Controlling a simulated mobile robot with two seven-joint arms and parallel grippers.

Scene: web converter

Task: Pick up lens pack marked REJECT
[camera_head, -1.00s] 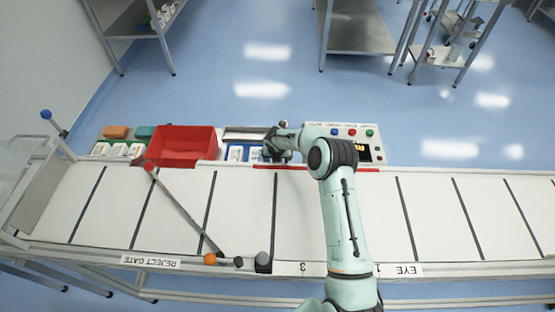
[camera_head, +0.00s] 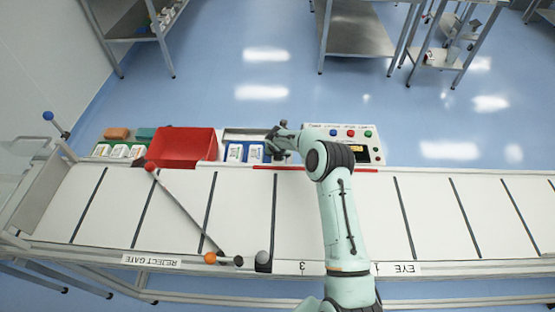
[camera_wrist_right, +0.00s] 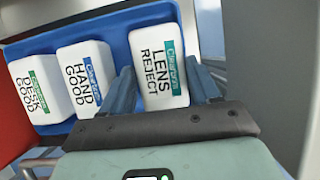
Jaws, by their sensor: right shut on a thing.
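The lens pack (camera_wrist_right: 158,65), white with a green label and the words LENS REJECT, is at the right end of the blue tray (camera_wrist_right: 112,38) in the right wrist view. My right gripper (camera_wrist_right: 162,78) has one finger on each side of it and is shut on it. I cannot tell whether the pack is clear of the tray floor. In the head view my right gripper (camera_head: 279,147) is over the right end of the tray and hides the lens pack. My left gripper is not in view.
Packs marked HAND GOOD (camera_wrist_right: 85,78) and DESK GOOD (camera_wrist_right: 40,90) stand to the left in the tray. A red bin (camera_head: 180,145) is left of the tray, a button panel (camera_head: 345,145) right. The white conveyor (camera_head: 240,215) runs in front, with a gate bar (camera_head: 185,210) across it.

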